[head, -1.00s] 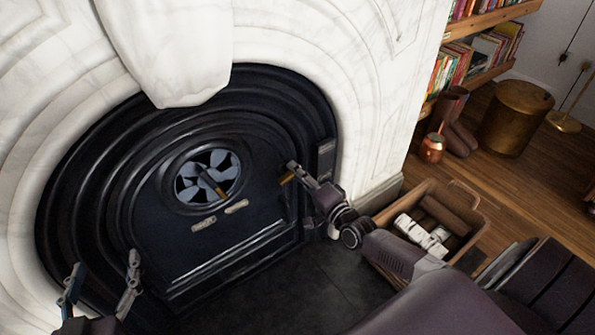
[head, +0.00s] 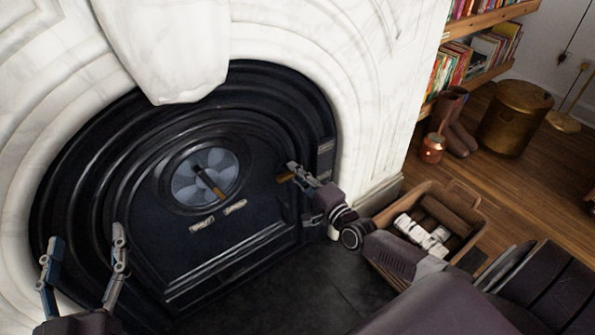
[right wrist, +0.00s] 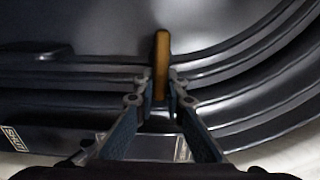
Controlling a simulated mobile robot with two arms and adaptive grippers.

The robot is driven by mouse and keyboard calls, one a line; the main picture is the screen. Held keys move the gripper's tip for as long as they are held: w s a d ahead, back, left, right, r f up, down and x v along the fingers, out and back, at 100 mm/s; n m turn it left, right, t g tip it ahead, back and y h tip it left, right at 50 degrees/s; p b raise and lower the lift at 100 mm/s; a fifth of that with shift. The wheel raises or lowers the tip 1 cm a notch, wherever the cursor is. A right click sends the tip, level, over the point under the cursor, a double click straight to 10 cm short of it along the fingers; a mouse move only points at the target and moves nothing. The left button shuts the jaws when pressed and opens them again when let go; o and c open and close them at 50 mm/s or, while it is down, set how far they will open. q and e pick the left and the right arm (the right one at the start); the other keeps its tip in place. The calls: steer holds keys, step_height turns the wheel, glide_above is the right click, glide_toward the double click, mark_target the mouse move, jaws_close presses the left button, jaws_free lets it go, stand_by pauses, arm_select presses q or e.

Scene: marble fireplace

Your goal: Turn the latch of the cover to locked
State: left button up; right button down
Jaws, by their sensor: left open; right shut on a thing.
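The black fireplace cover (head: 155,235) fills the arch, with a round vent (head: 205,178) and its wooden-handled lever in the middle. The latch (head: 287,177) is a short wooden handle at the cover's right edge. In the right wrist view the latch (right wrist: 161,65) stands upright between the fingertips. My right gripper (head: 295,172) is shut on the latch; it also shows in the right wrist view (right wrist: 160,88). My left gripper (head: 86,245) is open and empty in front of the cover's lower left. The latch's base is partly hidden by the fingers.
A label reading SHUT (right wrist: 12,137) is on the frame in the right wrist view. Two small plates (head: 235,207) sit below the vent. A wooden crate with logs (head: 477,215) stands right of the hearth. White marble (head: 375,90) surrounds the arch. The dark hearth floor is clear.

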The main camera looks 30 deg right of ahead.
steer(key=c, duration=2)
jaws_free()
steer(key=shift+a+r, duration=0.15)
steer(key=shift+a, duration=0.2)
steer(key=shift+o, duration=0.2)
steer(key=shift+d, duration=0.15)
steer(key=shift+s, duration=0.15)
steer(key=s+d, duration=0.1)
steer(key=s, duration=1)
steer(key=shift+s, duration=0.3)
